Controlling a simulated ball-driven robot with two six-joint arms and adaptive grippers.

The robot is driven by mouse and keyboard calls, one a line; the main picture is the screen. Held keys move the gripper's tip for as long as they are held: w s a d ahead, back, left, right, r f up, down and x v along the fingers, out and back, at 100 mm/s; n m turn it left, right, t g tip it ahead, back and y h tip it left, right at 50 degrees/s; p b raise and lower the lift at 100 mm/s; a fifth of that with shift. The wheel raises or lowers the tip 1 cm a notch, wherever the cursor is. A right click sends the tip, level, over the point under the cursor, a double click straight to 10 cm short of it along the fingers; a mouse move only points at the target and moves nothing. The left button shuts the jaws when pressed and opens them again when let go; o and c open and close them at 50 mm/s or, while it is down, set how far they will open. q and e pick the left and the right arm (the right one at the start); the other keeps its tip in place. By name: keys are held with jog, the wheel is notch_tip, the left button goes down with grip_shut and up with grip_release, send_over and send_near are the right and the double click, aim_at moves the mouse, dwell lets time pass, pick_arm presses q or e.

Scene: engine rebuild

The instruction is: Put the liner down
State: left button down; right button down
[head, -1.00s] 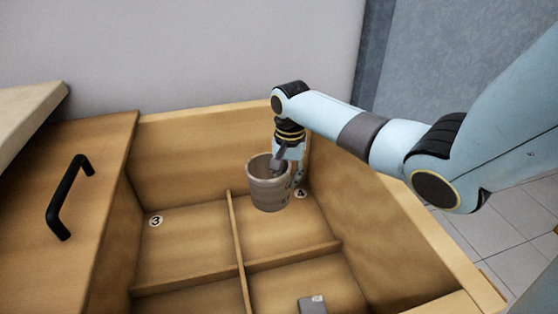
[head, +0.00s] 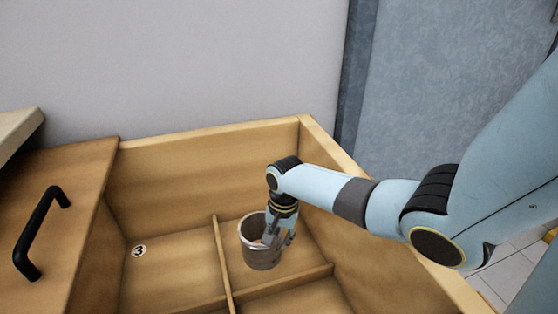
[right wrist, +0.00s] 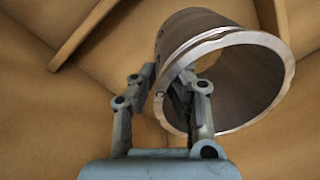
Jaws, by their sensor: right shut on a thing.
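The liner (head: 262,258) is a grey-brown metal cylinder, open at the top, roughly upright in the back right compartment of the wooden drawer. My right gripper (head: 270,238) is shut on its wall, with one finger inside the rim and one outside. In the right wrist view the liner (right wrist: 175,45) shows its open end and bore, with the gripper (right wrist: 168,80) at its rim. Whether the liner's bottom touches the compartment floor I cannot tell. My left gripper is not in view.
The drawer (head: 205,134) has thin wooden dividers (head: 222,262) close to the liner's left and front. The compartment with the label 3 (head: 139,251) looks empty. A black handle (head: 37,232) is on the wooden panel at left. A wall stands behind.

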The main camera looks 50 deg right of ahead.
jog(key=shift+f, duration=0.8)
jog(key=shift+r, duration=0.15)
jog(key=c, duration=1.4)
grip_release()
jog(key=r+p, duration=0.2)
jog(key=r, duration=0.1)
jog(key=r+p, duration=0.1)
jog(key=r, duration=0.3)
jog(key=r+p, duration=0.2)
jog(key=r, duration=0.2)
jog(key=shift+s+d+p, duration=0.15)
jog(key=shift+s+p, duration=0.1)
jog(key=shift+p, duration=0.05)
jog(key=shift+s+r, duration=0.1)
jog(key=shift+r, duration=0.4)
